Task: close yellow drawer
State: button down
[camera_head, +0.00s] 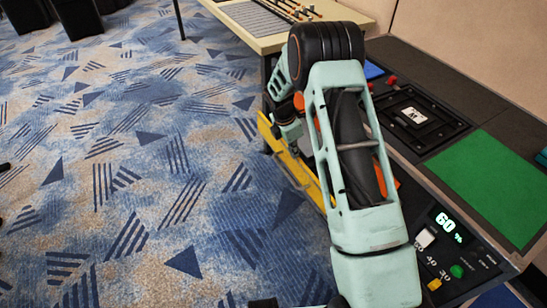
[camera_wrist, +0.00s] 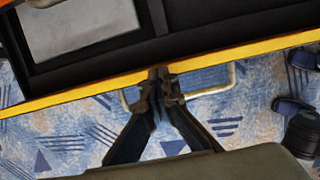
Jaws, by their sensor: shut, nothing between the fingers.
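The yellow drawer's front (camera_head: 290,160) shows in the head view as a long strip standing out to the left of the console. The wrist view looks down on its yellow top edge (camera_wrist: 75,94), with the dark drawer interior (camera_wrist: 210,28) above it, so the drawer is open. A metal bar handle (camera_wrist: 215,91) sits on the floor side of the front. My gripper (camera_wrist: 159,82) is shut and empty, its tips at the yellow edge by the handle. I cannot tell whether they touch it. In the head view my arm hides part of the drawer.
A grey flat item (camera_wrist: 80,25) lies in the drawer. The console carries a green panel (camera_head: 490,185), a black square plate (camera_head: 412,117), and a display reading 60 % (camera_head: 448,227). A table (camera_head: 262,42) stands behind. The patterned carpet (camera_head: 130,180) at left is mostly clear.

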jog(key=w+d, duration=0.1)
jog(key=d, duration=0.1)
jog(key=w+d, duration=0.1)
jog(key=d, duration=0.2)
jog(key=w+d, duration=0.1)
jog(key=d, duration=0.1)
jog(key=shift+d+f+p, duration=0.25)
jog(key=shift+d+p, duration=0.05)
